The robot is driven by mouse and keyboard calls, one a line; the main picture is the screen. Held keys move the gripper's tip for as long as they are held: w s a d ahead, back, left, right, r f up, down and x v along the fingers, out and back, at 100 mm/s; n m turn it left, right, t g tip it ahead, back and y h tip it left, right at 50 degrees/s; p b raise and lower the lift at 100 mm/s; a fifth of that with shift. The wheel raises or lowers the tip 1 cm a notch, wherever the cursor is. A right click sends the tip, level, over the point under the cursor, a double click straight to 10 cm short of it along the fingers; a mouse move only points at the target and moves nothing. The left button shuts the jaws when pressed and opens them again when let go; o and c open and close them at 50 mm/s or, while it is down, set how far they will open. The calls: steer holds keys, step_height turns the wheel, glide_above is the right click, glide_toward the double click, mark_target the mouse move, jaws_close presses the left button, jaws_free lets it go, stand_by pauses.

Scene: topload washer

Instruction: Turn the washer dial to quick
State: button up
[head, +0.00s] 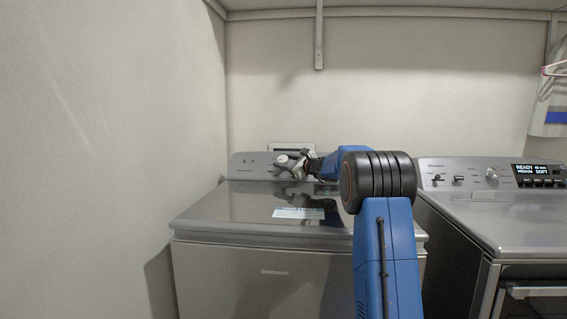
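The grey top-load washer (262,213) stands at the left with its lid closed. Its rear control panel (246,163) carries a few small marks at the left end. A round, pale knob-like part (283,158), perhaps the dial, shows at the panel beside my gripper (289,165). My gripper is at the panel, its fingers close around or just in front of that part. I cannot tell whether they touch it or how far apart they are. The dial's markings are too small to read, and my blue arm hides the panel's right part.
A second grey machine (500,213) stands at the right, with a knob (492,174) and a lit display (535,170). A wall closes in on the left. A shelf (400,12) with a bracket runs overhead. A hanger (556,68) hangs at the far right.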

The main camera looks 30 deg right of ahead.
steer(key=shift+n+g, duration=0.3)
steer(key=shift+n, duration=0.1)
steer(key=shift+d+n+g+y, duration=0.1)
steer(key=shift+n+g+y, duration=0.7)
steer(key=shift+n+y, duration=0.15)
steer(key=shift+n+g+y, duration=1.15)
steer(key=shift+n+g, duration=0.6)
steer(key=shift+g, duration=0.35)
steer(key=o, duration=1.1)
steer(key=shift+c, duration=0.2)
steer(key=v, duration=1.7)
steer(key=shift+s, duration=0.2)
